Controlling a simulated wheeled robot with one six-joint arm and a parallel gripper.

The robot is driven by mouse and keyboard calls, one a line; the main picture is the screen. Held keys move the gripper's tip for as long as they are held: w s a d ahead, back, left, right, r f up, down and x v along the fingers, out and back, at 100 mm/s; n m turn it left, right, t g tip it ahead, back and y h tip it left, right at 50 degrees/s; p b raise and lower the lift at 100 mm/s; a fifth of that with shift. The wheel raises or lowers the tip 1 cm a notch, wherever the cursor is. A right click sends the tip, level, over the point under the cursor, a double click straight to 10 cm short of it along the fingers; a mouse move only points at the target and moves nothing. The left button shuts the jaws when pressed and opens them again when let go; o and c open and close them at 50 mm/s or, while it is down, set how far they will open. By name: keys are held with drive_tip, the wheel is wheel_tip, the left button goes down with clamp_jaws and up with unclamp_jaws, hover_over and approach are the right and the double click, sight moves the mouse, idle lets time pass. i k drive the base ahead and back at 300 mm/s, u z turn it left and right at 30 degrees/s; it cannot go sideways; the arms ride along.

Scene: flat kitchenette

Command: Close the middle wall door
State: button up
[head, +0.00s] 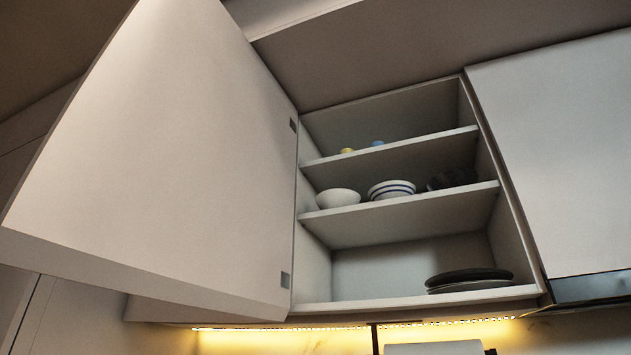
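The middle wall door (185,155) is a large plain white panel in the head view. It stands wide open, swung out toward me and to the left, with hinges on its right edge. The open wall cabinet (398,225) is to the right of the door, with its shelves in full view. My gripper is not in this view, so its place relative to the door and whether it is open or shut are hidden.
The cabinet holds a white bowl (338,197), striped bowls (391,189), a dark bowl (452,179) and stacked plates (470,280). A shut white door (560,155) is at right. Below are a lit strip (290,328) and a white roll (433,348).

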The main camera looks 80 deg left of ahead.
sight(167, 172)
drive_tip(key=z, duration=0.25)
drive_tip(key=k, duration=2)
drive_tip(key=u, duration=4.25)
drive_tip(key=k, duration=0.7)
drive_tip(key=z, duration=1.45)
